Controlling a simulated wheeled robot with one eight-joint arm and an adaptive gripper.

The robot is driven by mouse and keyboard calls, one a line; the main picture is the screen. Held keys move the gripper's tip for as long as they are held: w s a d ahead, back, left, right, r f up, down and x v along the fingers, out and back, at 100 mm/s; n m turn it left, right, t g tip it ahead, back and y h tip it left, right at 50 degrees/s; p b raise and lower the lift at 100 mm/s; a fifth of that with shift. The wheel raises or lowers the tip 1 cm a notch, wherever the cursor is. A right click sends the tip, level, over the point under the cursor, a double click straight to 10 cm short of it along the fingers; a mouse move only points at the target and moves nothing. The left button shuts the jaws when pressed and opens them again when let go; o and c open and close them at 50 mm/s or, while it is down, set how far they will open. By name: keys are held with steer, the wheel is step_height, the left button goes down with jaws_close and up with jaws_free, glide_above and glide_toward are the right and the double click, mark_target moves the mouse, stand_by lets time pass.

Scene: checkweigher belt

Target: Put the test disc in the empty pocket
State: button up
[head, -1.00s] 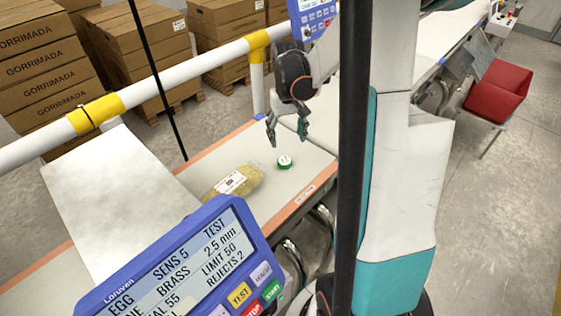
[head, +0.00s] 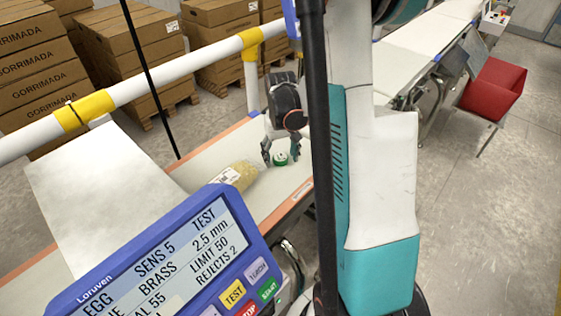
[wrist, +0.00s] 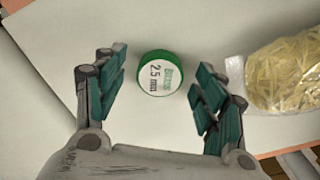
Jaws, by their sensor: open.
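The test disc is a small green disc (head: 281,159) with a white top, lying on the belt (head: 262,206). In the wrist view the disc (wrist: 160,73) reads "BRASS 2.5 mm". My gripper (head: 280,160) is low over the belt, open, with its fingers to either side of the disc. In the wrist view my gripper (wrist: 164,82) has the disc between and slightly beyond its fingertips, with a gap on both sides. No empty pocket can be made out in these frames.
A clear bag of yellow pasta (head: 240,174) lies on the belt beside the disc; it is close to the right finger in the wrist view (wrist: 285,75). A blue display panel (head: 170,262) stands in front. A white rail (head: 170,78) runs behind the belt.

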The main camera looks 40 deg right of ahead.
steer(key=c, duration=1.2)
steer(key=shift+r, duration=0.1)
